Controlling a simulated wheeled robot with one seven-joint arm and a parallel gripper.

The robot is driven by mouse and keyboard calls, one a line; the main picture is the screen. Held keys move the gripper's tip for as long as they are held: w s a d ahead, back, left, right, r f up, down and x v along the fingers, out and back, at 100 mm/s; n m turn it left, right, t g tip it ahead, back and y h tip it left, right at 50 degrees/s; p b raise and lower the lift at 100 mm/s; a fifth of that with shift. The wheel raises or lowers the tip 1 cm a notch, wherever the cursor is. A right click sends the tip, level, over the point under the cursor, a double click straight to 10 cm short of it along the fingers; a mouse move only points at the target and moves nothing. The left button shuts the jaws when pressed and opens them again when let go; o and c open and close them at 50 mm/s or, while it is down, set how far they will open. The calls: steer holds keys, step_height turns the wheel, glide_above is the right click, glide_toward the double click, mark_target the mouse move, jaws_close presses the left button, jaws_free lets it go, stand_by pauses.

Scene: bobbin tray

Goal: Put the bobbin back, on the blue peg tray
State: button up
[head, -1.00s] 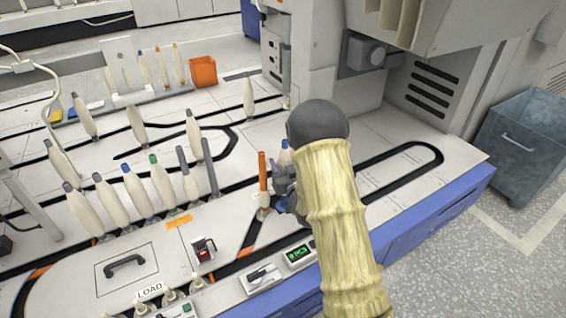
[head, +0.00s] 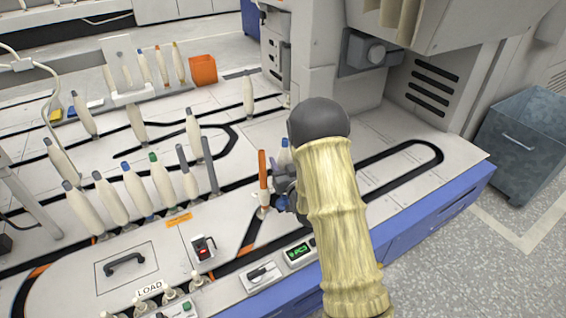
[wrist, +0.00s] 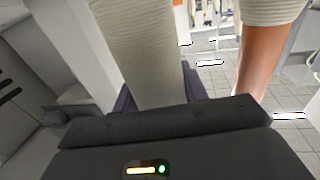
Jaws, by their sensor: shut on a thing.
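My gripper (head: 284,188) is shut on a cream bobbin (head: 284,157) with a bluish tip, held roughly upright at the front of the track. The held bobbin (wrist: 143,50) fills the upper middle of the wrist view, between the dark fingers. A small blue piece (head: 281,203), seemingly the blue peg tray, shows just below my gripper. My gripper hides most of it, so I cannot tell whether the bobbin touches it. An orange tube with a cream lower part (head: 263,180) stands close to the left. It also shows in the wrist view (wrist: 259,60).
Several cream bobbins (head: 112,200) stand to the left on the track table. An orange bin (head: 203,70) sits at the back. A machine housing (head: 375,55) rises behind my arm. A display box (head: 298,253) is in front. Clear table lies right of my arm.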

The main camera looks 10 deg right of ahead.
steer(key=shift+f+b, duration=0.5)
steer(key=shift+f, duration=0.05)
stand_by(0.7)
steer(key=o, duration=0.7)
steer(key=shift+o, duration=0.2)
steer(key=s+d+b, duration=0.1)
steer(key=s+b, duration=0.1)
steer(key=s, duration=0.8)
steer(key=shift+s+d+b, duration=0.3)
steer(key=shift+s+b, duration=0.1)
stand_by(0.6)
